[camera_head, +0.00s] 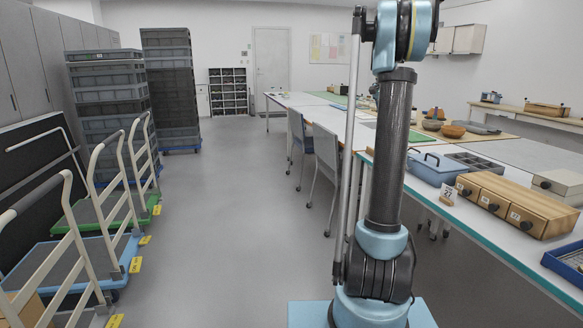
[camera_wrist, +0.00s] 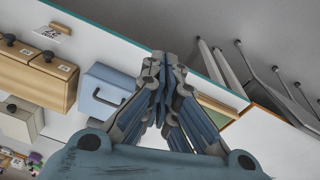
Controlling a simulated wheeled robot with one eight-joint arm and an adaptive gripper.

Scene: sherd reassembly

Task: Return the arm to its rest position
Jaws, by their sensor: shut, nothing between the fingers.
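My gripper (camera_wrist: 160,62) shows in the wrist view with its fingers together and nothing between them. It is above the long white table, beside the blue lidded box (camera_wrist: 103,92). The gripper is out of sight in the head view. There my arm (camera_head: 390,150) stands upright in front of the table, and its upper end runs out of the top of the picture.
A wooden drawer unit (camera_head: 515,203) and the blue box (camera_head: 437,168) stand on the long table (camera_head: 475,218). Chairs (camera_head: 327,160) line its left side. Trolleys (camera_head: 95,215) and stacked grey crates (camera_head: 172,85) stand left. The grey floor (camera_head: 225,230) between is clear.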

